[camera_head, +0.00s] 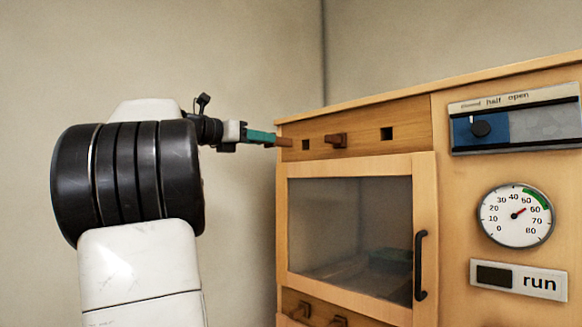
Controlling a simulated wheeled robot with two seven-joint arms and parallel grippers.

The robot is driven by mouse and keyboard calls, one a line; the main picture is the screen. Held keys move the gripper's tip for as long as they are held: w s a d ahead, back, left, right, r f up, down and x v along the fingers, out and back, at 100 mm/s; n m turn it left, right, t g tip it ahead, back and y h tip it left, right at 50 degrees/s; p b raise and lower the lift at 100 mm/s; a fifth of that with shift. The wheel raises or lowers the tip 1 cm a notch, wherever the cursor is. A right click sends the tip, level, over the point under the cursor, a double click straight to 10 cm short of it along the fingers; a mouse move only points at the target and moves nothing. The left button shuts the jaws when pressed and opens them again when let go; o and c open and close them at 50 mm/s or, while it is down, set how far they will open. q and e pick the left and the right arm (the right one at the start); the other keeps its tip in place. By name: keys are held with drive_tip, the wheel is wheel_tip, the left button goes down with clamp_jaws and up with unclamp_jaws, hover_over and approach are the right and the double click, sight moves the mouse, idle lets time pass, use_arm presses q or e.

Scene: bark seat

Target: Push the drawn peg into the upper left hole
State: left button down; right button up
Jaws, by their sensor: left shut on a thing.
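My left gripper (264,137), with teal fingers, is shut on a small brown wooden peg (284,142). The peg points right and shows in front of the left end of the upper wooden strip of the cabinet (360,120). The upper left hole (305,144) is a small dark square just right of the peg's tip. In the picture the peg lies beside the hole, not in it; the depth between them is hard to tell. My right gripper is not in view.
Below is a glass door with a black handle (420,265). A slider panel (515,120), a dial (516,215) and a run switch (518,279) are at right.

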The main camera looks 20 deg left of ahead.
sight(280, 142)
use_arm(q)
drive_tip(key=shift+x, duration=2.2)
drive_tip(key=shift+x, duration=4.65)
drive_tip(key=shift+r, duration=0.2)
drive_tip(key=c, duration=0.9)
unclamp_jaws()
drive_tip(key=shift+o, duration=0.2)
drive_tip(key=shift+s, duration=0.1)
drive_tip(key=v, duration=0.7)
drive_tip(key=shift+s+a+f, duration=0.1)
drive_tip(key=shift+s, duration=0.2)
